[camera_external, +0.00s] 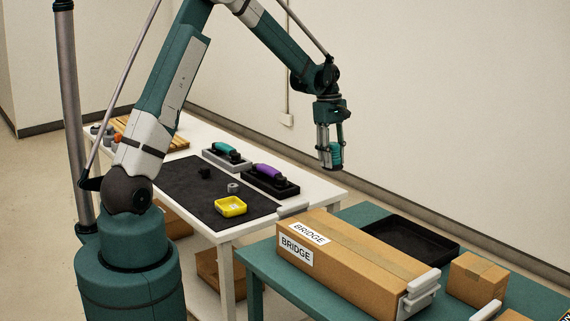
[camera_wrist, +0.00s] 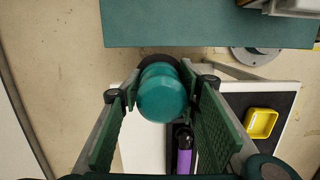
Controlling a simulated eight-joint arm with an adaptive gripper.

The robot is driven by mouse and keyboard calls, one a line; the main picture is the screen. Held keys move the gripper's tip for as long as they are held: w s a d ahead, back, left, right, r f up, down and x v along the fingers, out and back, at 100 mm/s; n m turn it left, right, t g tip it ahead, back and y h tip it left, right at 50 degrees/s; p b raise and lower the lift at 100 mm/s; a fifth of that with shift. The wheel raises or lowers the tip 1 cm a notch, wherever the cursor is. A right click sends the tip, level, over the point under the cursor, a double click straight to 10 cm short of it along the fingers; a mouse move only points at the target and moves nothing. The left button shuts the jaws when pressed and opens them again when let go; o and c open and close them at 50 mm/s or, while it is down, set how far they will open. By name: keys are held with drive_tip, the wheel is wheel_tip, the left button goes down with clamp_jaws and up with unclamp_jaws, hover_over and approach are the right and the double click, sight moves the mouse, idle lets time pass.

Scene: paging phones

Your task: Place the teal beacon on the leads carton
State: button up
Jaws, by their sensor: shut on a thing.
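The teal beacon (camera_external: 336,155) is between the fingers of my gripper (camera_external: 330,164), held in the air above the gap between the white and teal tables. In the wrist view the beacon (camera_wrist: 162,94) shows as a rounded teal body with a dark ring behind it, and both green finger pads of my gripper (camera_wrist: 160,82) flank it. My gripper is shut on it. No label reading LEADS shows. A long carton (camera_external: 345,258) is marked BRIDGE. A small brown carton (camera_external: 477,279) stands at the right with no readable label.
The teal table (camera_external: 262,258) also bears a black tray (camera_external: 408,240) behind the long carton. Grey brackets (camera_external: 420,292) stick out beside the long carton.

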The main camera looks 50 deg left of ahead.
drive_tip(key=w+d+r+m+p, duration=0.1)
drive_tip(key=w+d, duration=0.1)
drive_tip(key=d, duration=0.7)
drive_tip(key=w+d+r+m, duration=0.1)
drive_tip(key=w+d, duration=0.1)
drive_tip(key=d, duration=0.7)
wheel_tip(320, 180, up, 4)
drive_tip(key=m+g+p, duration=0.1)
drive_tip(key=m+p, duration=0.3)
drive_tip(key=m, duration=0.3)
hover_over(481, 267)
drive_tip(key=shift+w+a+f+y, duration=0.1)
drive_tip(key=shift+w+y, duration=0.15)
drive_tip(key=shift+y, duration=0.15)
drive_tip(key=shift+f, duration=3.1)
drive_tip(key=shift+f+p, duration=0.3)
drive_tip(key=shift+f, duration=1.6)
